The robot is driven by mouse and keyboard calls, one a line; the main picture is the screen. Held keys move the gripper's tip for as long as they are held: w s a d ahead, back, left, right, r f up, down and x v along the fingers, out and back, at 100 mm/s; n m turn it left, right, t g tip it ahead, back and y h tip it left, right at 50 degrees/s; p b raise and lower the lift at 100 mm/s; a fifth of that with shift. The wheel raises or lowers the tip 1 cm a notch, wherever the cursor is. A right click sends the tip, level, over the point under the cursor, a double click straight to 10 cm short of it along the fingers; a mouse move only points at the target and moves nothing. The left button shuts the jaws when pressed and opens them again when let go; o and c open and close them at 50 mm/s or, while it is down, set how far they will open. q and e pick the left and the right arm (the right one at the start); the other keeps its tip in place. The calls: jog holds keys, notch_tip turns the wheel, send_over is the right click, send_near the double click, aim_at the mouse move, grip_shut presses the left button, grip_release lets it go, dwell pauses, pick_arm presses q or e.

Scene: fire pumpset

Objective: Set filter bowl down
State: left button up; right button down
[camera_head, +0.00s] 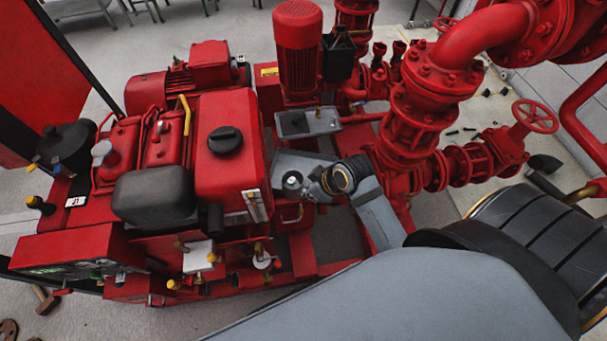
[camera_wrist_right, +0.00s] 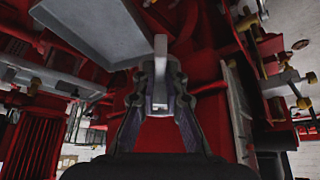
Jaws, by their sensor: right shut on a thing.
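My right gripper (camera_head: 314,190) is small and partly hidden by its own wrist in the head view, beside the red engine block. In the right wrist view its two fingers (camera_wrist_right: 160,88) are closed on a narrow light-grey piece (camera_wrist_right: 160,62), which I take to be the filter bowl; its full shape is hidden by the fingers. A round pale piece with a dark centre (camera_head: 292,181) shows just left of the gripper, over a grey flat surface (camera_head: 290,162). I cannot tell whether the held piece touches that surface. My left gripper is not in view.
A grey shallow tray (camera_head: 322,122) lies behind the gripper. The red engine (camera_head: 228,165) stands close on the left, and red flanged pipework (camera_head: 405,125) on the right. Room between these is tight.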

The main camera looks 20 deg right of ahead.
jog(key=w+d+f+b, duration=0.1)
jog(key=w+d+f, duration=0.1)
jog(key=w+f, duration=0.1)
jog(key=w+d+f, duration=0.1)
jog(key=w+f, duration=0.2)
jog(key=w, duration=0.2)
jog(key=w+d+f+b, duration=0.1)
jog(key=w+d+f, duration=0.1)
jog(key=w+f, duration=0.1)
jog(key=shift+w+d+f+b, duration=0.2)
jog(key=shift+w+d+b, duration=0.1)
jog(key=shift+w, duration=0.4)
jog(key=shift+w+d+f, duration=0.1)
jog(key=shift+w+f, duration=0.05)
jog(key=shift+f, duration=0.15)
notch_tip(320, 180, down, 3)
jog(key=shift+r+b, duration=0.15)
jog(key=shift+b, duration=0.3)
jog(key=shift+f, duration=0.2)
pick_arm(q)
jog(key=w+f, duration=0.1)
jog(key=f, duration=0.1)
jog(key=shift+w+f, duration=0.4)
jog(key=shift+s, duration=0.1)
